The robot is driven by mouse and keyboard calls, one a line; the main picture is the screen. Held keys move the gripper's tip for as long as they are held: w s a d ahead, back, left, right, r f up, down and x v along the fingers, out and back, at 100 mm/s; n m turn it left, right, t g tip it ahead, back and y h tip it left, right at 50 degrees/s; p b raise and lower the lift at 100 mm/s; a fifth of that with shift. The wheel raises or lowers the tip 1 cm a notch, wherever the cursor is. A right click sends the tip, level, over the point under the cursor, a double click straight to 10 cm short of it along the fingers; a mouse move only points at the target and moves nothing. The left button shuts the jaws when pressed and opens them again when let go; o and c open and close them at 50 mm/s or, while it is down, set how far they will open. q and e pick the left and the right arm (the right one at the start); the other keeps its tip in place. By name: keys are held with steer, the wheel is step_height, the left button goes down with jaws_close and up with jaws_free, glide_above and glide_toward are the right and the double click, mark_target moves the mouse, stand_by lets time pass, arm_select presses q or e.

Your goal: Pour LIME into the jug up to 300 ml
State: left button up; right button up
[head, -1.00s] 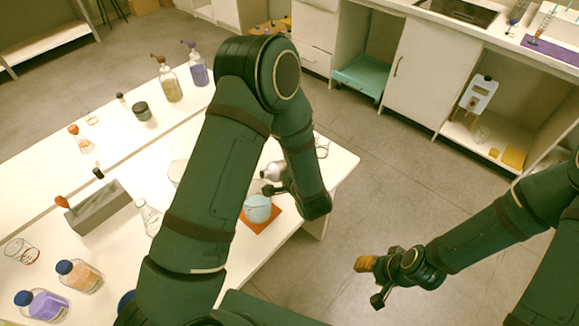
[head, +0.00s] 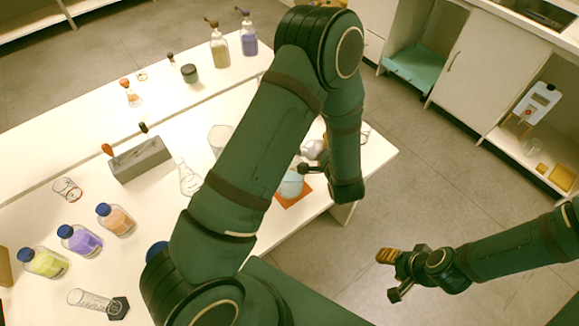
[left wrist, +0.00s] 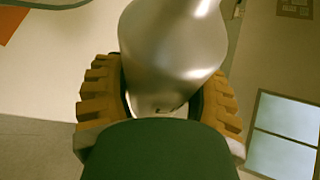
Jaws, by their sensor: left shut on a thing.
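My left gripper (left wrist: 160,112) is shut on a smooth silvery-grey vessel (left wrist: 172,45), which fills the space between its ribbed tan fingers in the left wrist view. In the head view this vessel (head: 314,150) shows beside my forearm, just above a rounded pale-blue vessel (head: 290,184), which looks like the jug. The pale-blue vessel stands on an orange mat (head: 304,190). My arm hides part of both. I cannot read any LIME label, marks or a liquid level. My right gripper (head: 396,276) is empty over the floor, its fingers apart.
Blue-capped bottles with yellow-green (head: 44,263), purple (head: 80,240) and orange (head: 116,220) contents stand at the left. A grey block (head: 140,160), a flask (head: 188,178) and a glass beaker (head: 219,138) stand nearer my arm. Pump bottles (head: 220,50) stand at the back.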

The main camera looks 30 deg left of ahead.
arm_select(q)
steer(key=shift+r, duration=0.25)
stand_by(0.8)
steer(key=shift+s+a+r+n+t, duration=0.3)
steer(key=shift+s+r+n+t, duration=0.1)
steer(key=shift+r+n+t, duration=0.25)
stand_by(3.0)
steer(key=shift+p, duration=0.45)
stand_by(2.8)
